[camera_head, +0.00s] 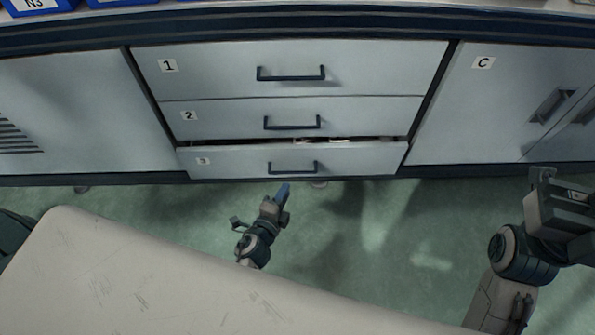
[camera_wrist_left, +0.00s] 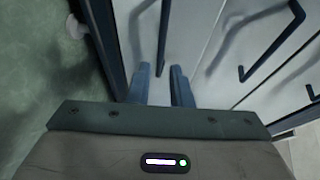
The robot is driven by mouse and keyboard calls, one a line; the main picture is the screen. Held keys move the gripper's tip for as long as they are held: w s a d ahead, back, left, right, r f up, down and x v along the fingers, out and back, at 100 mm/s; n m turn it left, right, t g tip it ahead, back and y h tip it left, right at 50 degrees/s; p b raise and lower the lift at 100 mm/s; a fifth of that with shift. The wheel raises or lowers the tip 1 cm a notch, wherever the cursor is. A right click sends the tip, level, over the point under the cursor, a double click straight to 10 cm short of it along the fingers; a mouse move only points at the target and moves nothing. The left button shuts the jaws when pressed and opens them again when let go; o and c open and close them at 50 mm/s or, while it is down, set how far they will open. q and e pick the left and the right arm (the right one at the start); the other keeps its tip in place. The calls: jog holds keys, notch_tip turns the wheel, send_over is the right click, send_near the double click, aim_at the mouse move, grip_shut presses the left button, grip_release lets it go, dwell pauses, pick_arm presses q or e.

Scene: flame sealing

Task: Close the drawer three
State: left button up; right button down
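Drawer three (camera_head: 230,162), labelled 3, is the lowest of the grey drawers and stands slightly open, with a dark gap along its top edge. Its dark bar handle (camera_head: 293,168) also shows in the left wrist view (camera_wrist_left: 164,35). My left gripper (camera_head: 283,191) is just below that handle in the head view. In the left wrist view its two blue fingers (camera_wrist_left: 160,75) are apart, with the handle's lower end appearing between them. Whether they touch it is unclear. My right gripper (camera_head: 563,205) is at the right edge, away from the drawer; its fingers cannot be made out.
Drawer one (camera_head: 215,75) and drawer two (camera_head: 225,118) above are shut. Green floor (camera_head: 390,220) lies clear in front of the drawers.

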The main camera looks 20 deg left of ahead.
aim_at(294, 173)
pick_arm(q)
jog(key=x, duration=0.9)
jog(key=shift+w+b, duration=0.1)
jog(key=shift+b, duration=0.3)
jog(key=shift+r, duration=0.1)
jog(key=shift+c, duration=0.2)
grip_shut()
